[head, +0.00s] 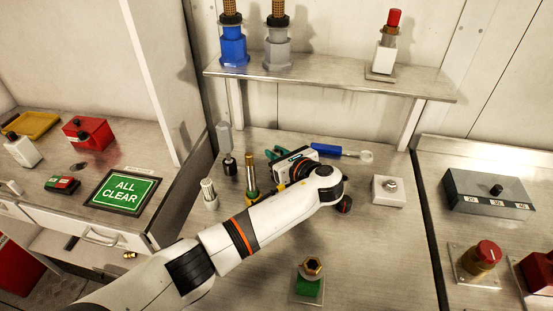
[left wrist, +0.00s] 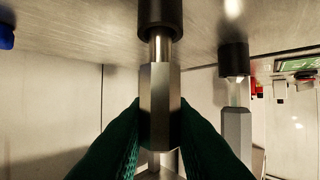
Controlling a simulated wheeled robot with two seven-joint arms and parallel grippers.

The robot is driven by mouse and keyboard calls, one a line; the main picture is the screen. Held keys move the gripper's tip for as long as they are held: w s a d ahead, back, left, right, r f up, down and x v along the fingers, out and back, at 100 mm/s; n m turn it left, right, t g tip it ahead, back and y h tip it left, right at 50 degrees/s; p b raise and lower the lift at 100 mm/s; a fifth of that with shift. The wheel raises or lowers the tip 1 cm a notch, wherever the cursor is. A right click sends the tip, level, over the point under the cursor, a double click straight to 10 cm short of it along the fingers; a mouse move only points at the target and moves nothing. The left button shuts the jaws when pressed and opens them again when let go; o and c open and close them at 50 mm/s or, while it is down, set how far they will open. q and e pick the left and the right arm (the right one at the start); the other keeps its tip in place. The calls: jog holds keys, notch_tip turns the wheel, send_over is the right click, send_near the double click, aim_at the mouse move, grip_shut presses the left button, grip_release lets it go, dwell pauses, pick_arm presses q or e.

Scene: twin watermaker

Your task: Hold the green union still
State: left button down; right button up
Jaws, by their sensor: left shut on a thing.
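The green union (head: 308,287) appears as a green block with a brass hex nut on top, on a small plate at the front of the bench. My left gripper (head: 278,154) is well behind it and apart from it. In the left wrist view its green fingers (left wrist: 160,130) are shut on a grey hex-handled tool (left wrist: 160,95). The tool's metal shaft runs to a black base (left wrist: 160,14); that view looks upside down. In the head view I cannot make out the held tool. My right gripper is not in view.
A similar grey-handled tool (head: 224,136) stands left of the gripper. A brass rod (head: 250,170) and a white ribbed cap (head: 209,193) stand near my arm. A blue-handled tool (head: 335,150) lies behind. A shelf (head: 330,84) is above. The bench around the union is clear.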

pick_arm(q)
notch_tip(320, 180, up, 10)
jog(key=shift+r+b, duration=0.1)
jog(key=shift+b, duration=0.3)
